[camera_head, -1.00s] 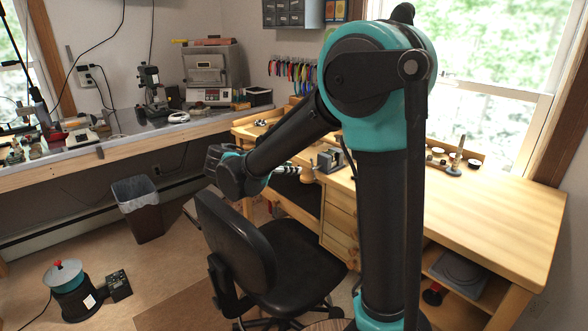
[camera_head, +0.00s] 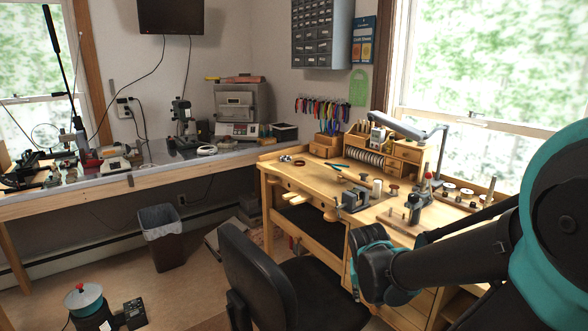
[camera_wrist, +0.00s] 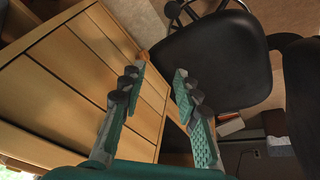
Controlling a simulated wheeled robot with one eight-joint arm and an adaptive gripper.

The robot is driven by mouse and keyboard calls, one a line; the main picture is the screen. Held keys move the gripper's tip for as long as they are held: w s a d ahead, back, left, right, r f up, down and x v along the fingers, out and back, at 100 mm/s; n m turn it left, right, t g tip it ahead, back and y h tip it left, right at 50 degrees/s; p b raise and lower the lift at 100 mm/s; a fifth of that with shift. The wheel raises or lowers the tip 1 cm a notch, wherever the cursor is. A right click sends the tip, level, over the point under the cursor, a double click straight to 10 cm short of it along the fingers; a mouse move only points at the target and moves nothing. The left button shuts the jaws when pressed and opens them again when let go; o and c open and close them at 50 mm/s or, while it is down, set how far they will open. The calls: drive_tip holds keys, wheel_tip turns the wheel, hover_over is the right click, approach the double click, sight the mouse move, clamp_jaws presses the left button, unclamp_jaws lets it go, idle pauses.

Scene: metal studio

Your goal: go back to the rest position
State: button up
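My arm reaches in from the right edge of the head view, ending at a teal and black wrist joint in front of the wooden workbench (camera_head: 310,180). My gripper's fingers cannot be made out there. In the wrist view my gripper (camera_wrist: 158,84) is open, with its two teal and grey fingers well apart and nothing between them. Beyond the fingers are the bench's wooden drawer fronts (camera_wrist: 75,75) on the left and the black chair seat (camera_wrist: 215,60) on the right.
The black office chair (camera_head: 260,275) stands close to my wrist, in front of the bench. Tools, a small vise (camera_head: 355,199) and a wooden organizer (camera_head: 405,150) are on the bench. A bin (camera_head: 163,235) and a teal-topped machine (camera_head: 88,305) stand on the floor at left.

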drive_tip(key=s, duration=0.1)
drive_tip(key=s+f+n+y, duration=0.1)
drive_tip(key=s+a+f+y, duration=0.1)
drive_tip(key=s, duration=0.1)
drive_tip(key=shift+a+f+n, duration=0.1)
drive_tip(key=shift+f+n, duration=0.05)
drive_tip(key=shift+n, duration=0.15)
